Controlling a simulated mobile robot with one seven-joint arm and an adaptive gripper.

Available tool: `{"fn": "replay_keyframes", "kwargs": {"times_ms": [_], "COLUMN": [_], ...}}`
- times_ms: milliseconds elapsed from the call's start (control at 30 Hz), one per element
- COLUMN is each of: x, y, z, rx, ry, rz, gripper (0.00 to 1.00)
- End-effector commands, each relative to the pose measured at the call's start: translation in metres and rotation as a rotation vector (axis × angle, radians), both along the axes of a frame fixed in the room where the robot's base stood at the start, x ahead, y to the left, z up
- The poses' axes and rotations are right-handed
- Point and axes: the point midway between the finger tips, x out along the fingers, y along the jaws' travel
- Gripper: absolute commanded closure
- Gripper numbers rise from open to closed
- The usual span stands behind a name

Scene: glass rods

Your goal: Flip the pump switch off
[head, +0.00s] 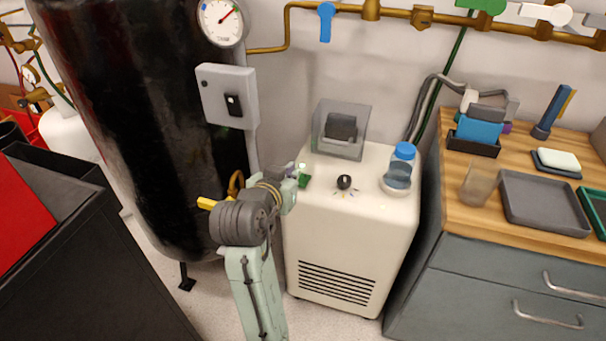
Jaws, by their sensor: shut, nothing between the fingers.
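Nothing visibly touches the switch.
A black tank (120,110) with a pressure gauge (220,20) fills the left. A cream cabinet (345,245) holds a black knob (344,182), a clear-covered block and a blue-capped bottle (402,165). A wooden bench stands right, a dark cart (80,285) lower left.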

Motion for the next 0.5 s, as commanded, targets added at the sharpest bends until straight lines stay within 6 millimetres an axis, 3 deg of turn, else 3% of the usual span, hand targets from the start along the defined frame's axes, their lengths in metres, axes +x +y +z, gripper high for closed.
{"fn": "replay_keyframes", "kwargs": {"times_ms": [267,500], "x": [0.021,0.066], "y": [-0.007,-0.022], "z": [-0.009,-0.029], "rx": [-0.002,-0.001], "ry": [0.003,0.003], "rz": [-0.001,-0.001], "gripper": [1.0,1.0]}}
